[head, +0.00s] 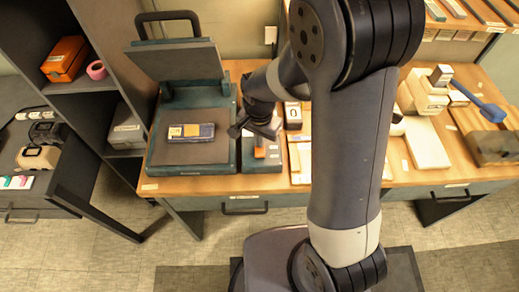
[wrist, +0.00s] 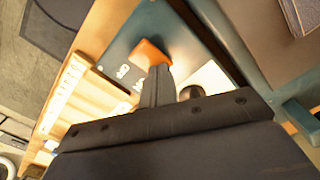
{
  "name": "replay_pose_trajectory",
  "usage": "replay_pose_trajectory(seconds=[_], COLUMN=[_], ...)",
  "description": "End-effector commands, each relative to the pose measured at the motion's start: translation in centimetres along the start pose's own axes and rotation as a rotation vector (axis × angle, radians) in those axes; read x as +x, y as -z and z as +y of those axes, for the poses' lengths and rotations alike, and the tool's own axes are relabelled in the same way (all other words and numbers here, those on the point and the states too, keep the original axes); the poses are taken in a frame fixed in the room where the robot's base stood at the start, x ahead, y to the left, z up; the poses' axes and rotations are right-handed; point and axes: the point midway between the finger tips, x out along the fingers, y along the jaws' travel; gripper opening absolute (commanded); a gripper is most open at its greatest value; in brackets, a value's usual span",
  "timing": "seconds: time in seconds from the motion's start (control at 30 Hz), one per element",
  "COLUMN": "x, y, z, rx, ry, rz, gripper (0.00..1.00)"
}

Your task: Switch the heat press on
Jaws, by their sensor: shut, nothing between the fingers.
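The heat press (head: 190,162) stands on the left of the wooden bench, its upper plate (head: 175,60) raised. Beside its right edge is a teal switch box with an orange switch (head: 260,152). In the wrist view the orange switch (wrist: 152,53) stands out from the box face, with white markings beside it. My gripper (head: 260,141) is over the box, fingers pointing down. Its fingers (wrist: 158,72) are shut and empty, their tips at the switch's near edge; I cannot tell whether they touch. The fingers hide part of the switch.
A blue and yellow packet (head: 191,131) lies on the lower plate. A dark round knob (wrist: 190,93) shows beside the fingers in the wrist view. Right of the box are papers and small blocks. My arm hides the bench's middle. A beige machine (head: 425,95) stands further right.

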Motion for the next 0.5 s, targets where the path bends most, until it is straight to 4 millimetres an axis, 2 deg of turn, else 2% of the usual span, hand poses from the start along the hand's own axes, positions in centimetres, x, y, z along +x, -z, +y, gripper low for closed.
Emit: replay_pose_trajectory(seconds=[0.5], x=[-4.2], y=[0.0], z=[0.0], rx=[0.000], ry=[0.000], rz=[0.000], gripper=[0.00])
